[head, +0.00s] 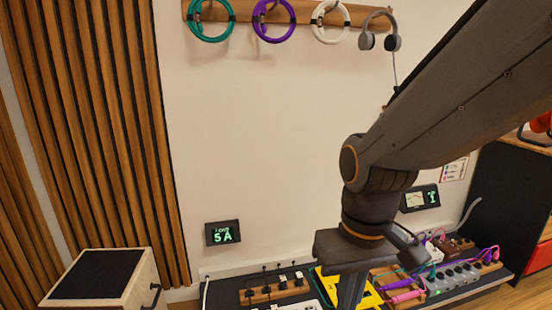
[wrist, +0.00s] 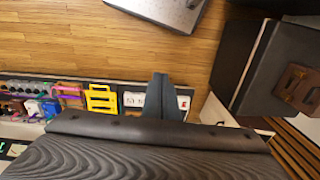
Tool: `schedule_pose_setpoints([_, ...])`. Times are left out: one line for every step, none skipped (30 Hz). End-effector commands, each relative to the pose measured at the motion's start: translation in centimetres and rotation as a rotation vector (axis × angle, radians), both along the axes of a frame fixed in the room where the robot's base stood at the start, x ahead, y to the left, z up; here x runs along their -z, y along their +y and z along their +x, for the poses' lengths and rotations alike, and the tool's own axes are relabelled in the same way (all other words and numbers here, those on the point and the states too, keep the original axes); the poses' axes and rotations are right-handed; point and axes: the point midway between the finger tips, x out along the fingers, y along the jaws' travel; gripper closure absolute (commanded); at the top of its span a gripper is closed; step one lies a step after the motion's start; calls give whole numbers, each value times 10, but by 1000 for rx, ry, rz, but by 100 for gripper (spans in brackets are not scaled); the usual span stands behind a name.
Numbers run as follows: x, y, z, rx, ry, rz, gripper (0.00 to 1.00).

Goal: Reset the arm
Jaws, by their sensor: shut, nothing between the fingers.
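My arm reaches down from the upper right in the head view, across the wall and over the low bench with the pedals. My gripper (head: 350,292) points downward at the bottom of that view, in front of the yellow item (head: 372,293). In the wrist view my gripper's fingers (wrist: 161,92) are together, with nothing between them. The yellow item (wrist: 101,99) shows to their left there. In the head view the fingertips are cut off by the lower edge.
Colourful pedals (head: 452,277) and cables crowd the bench at right. A wooden power strip (head: 274,292) lies left of my gripper. A wooden box with a dark top (head: 100,275) stands at left. The wall's middle is clear.

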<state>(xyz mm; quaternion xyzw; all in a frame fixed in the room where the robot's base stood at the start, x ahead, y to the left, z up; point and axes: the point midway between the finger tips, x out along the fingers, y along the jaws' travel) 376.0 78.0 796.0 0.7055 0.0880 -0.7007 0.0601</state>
Motion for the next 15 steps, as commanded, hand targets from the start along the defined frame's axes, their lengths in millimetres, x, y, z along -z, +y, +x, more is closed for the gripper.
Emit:
schedule_pose_setpoints([-13, -5, -2, 17, 3, -4, 100])
schedule_pose_setpoints([-17, -8, -1, 26, 2, -4, 100])
schedule_pose_setpoints([-22, -12, -1, 40, 4, -8, 100])
schedule_pose_setpoints([-27, -16, -1, 50, 4, -9, 100])
schedule_pose_setpoints([-31, -19, -1, 61, 3, -10, 100])
schedule_pose_setpoints([-37, -24, -1, 75, 5, -14, 100])
schedule_pose_setpoints([-41, -27, -1, 84, 4, -15, 100])
schedule_pose_setpoints([-45, -31, -1, 95, 5, -17, 100])
schedule_pose_setpoints([-51, -36, -2, 108, 6, -20, 100])
schedule_pose_setpoints([-55, -39, -2, 119, 5, -21, 100])
schedule_pose_setpoints([-59, -43, -2, 129, 6, -22, 100])
schedule_pose_setpoints([-63, -48, -3, 142, 8, -25, 100])
schedule_pose_setpoints([-67, -51, -3, 152, 7, -25, 100])
schedule_pose_setpoints([-70, -54, -4, 161, 8, -27, 100])
schedule_pose_setpoints([-74, -59, -5, 173, 9, -29, 100])
